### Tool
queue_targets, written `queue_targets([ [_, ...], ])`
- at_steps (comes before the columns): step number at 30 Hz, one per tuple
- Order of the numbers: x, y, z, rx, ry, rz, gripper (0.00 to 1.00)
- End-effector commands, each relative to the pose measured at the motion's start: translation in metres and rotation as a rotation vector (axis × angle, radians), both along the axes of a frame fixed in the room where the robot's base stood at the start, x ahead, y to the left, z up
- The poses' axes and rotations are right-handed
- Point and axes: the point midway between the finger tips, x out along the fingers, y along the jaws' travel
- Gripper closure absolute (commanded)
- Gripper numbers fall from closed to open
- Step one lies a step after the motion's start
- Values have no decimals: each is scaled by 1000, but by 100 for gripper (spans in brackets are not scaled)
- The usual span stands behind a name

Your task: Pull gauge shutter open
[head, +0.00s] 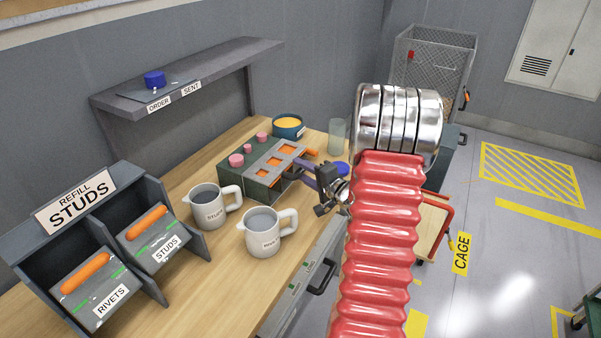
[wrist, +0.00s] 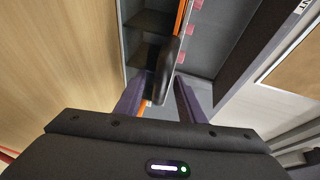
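A dark green box (head: 262,187) stands on the bench in the head view, with a grey slotted top, orange openings and pink knobs. I take it for the gauge with its shutter, though which part slides is hard to tell. In the wrist view, dark compartments (wrist: 147,45), an orange strip (wrist: 181,17) and a black handle (wrist: 163,70) show. My gripper (wrist: 158,98) has its two purple fingers apart, with the handle between them in the picture and gaps beside it. Contact is not visible. In the head view, my gripper (head: 312,175) is at the box's right end, partly hidden by my arm.
Two white jugs (head: 208,208) (head: 262,236) stand in front of the box. A blue bowl (head: 288,130) and a clear cup (head: 337,134) stand behind it. A mesh cage (head: 433,65) stands beyond the bench.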

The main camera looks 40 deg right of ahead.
Motion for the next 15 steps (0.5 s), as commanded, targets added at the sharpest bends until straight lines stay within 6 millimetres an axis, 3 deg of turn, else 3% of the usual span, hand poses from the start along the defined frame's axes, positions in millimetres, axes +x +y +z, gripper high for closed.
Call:
queue_targets([
  [3, 0, 0, 0, 0, 0, 0, 64],
  [15, -1, -1, -1, 0, 1, -1, 92],
])
